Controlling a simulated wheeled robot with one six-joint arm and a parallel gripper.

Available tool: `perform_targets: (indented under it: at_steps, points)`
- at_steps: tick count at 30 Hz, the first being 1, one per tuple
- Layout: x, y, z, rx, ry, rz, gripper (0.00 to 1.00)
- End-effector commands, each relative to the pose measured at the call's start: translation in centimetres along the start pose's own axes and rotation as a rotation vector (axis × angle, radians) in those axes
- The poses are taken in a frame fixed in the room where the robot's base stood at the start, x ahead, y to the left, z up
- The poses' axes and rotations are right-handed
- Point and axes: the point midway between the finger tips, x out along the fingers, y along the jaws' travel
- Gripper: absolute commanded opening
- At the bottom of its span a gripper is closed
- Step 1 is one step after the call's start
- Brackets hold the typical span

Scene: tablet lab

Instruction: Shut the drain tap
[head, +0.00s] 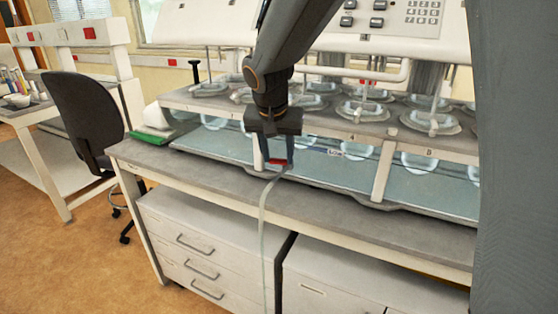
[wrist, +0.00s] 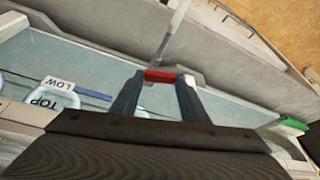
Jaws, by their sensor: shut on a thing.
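The drain tap has a red handle (head: 275,162) at the front edge of the bath of the bench apparatus. My gripper (head: 276,162) is shut on this red handle, with a finger on each side of it. In the wrist view the red handle (wrist: 160,76) lies between the two fingertips (wrist: 158,82). A pale drain hose (head: 264,225) hangs from the tap over the bench edge and down past the drawers. The tap body is mostly hidden by the fingers, and its exact turn is hard to tell.
The apparatus (head: 385,120) holds several glass vessels above the blue-grey bath (head: 225,155). White uprights stand to the right of my gripper. A green object (head: 150,134) lies at the bench's left end. A black chair (head: 85,110) stands left. The bench front strip (head: 350,207) is clear.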

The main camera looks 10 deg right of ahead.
Motion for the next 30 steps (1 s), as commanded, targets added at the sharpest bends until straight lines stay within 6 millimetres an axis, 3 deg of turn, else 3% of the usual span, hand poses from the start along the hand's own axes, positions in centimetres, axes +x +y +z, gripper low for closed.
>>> perform_targets:
  at_steps: [13, 30]
  points:
    - [0.22, -0.31, -0.42, 0.227, 0.001, 0.091, 0.18]
    - [0.13, -0.28, -0.47, 0.267, 0.000, 0.108, 0.18]
